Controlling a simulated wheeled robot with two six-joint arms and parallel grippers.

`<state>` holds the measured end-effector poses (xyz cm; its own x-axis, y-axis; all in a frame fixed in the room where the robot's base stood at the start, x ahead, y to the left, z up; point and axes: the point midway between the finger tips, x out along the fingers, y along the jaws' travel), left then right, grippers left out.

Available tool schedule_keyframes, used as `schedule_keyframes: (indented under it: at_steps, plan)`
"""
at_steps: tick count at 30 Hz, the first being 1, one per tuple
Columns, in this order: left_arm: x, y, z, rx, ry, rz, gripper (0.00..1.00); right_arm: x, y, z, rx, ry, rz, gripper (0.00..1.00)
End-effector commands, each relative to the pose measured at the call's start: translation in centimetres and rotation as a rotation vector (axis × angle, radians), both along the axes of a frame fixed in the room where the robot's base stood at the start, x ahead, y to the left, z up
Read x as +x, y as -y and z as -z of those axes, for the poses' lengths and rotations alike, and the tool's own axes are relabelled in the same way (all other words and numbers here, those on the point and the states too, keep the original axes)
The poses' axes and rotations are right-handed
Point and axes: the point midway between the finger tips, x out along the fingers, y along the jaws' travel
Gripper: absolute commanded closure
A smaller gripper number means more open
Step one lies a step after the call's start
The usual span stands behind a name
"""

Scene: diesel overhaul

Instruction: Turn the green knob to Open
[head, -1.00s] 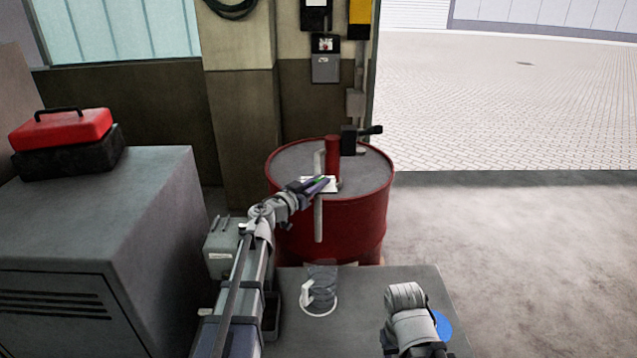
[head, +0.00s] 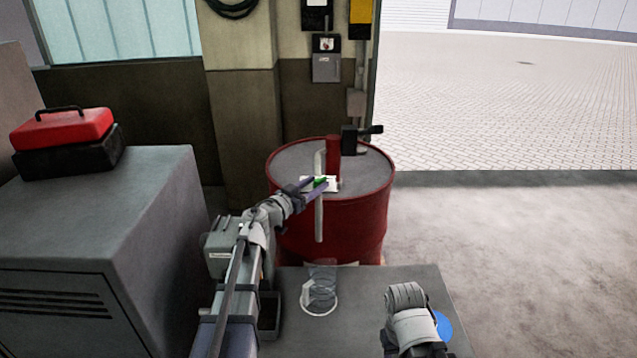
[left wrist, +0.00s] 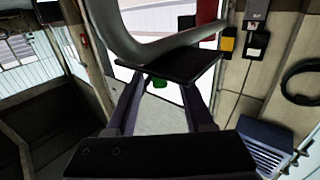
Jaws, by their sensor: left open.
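The green knob (head: 320,182) sits on a white plate (head: 332,185) at the near top of the red drum, beside a red post. My left gripper (head: 314,186) reaches in from the left, its two fingers spread with the knob between or just beyond their tips. I cannot tell whether they touch it. In the left wrist view, a small green part of the knob (left wrist: 160,83) shows between the open fingers; a dark plate and a grey curved pipe cover much around it. The plate's lettering is unreadable.
The red drum (head: 345,225) carries a grey vertical pipe (head: 319,218) and a red post (head: 333,158) close to the left gripper. A grey table (head: 395,285) with a clear jar (head: 322,285) lies in front. A grey cabinet (head: 120,215) stands left; open floor lies right.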

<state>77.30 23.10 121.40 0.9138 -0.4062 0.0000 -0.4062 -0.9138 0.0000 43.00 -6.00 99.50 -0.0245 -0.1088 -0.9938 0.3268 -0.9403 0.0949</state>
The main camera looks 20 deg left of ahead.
Motion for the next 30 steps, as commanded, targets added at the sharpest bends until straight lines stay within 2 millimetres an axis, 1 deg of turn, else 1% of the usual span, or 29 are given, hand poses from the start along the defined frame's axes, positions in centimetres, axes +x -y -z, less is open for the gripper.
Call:
schedule_keyframes:
  at_steps: [1, 6, 10, 24, 28, 30]
  plan:
    - [-1.1, -0.4, 0.0, 0.000, 0.000, -0.002, 0.47, 0.0, 0.0, 0.0, 0.000, 0.000, 0.000, 0.50]
    - [-3.7, -1.6, 0.0, 0.000, 0.000, -0.003, 0.47, 0.0, 0.0, 0.0, 0.000, 0.000, 0.000, 0.50]
    - [-4.9, -2.1, 0.0, 0.000, 0.000, -0.001, 0.47, 0.0, 0.0, 0.0, 0.000, 0.000, 0.000, 0.50]
    - [-5.0, -2.3, -0.1, 0.000, 0.003, -0.005, 0.47, 0.0, 0.0, 0.0, 0.000, 0.000, 0.000, 0.50]
    - [-4.5, -2.9, -0.9, -0.004, 0.044, -0.082, 0.47, 0.0, 0.0, 0.0, 0.000, 0.000, 0.000, 0.50]
    - [-4.1, -4.0, -1.7, -0.008, 0.079, -0.179, 0.47, 0.0, 0.0, 0.0, 0.000, 0.000, 0.000, 0.50]
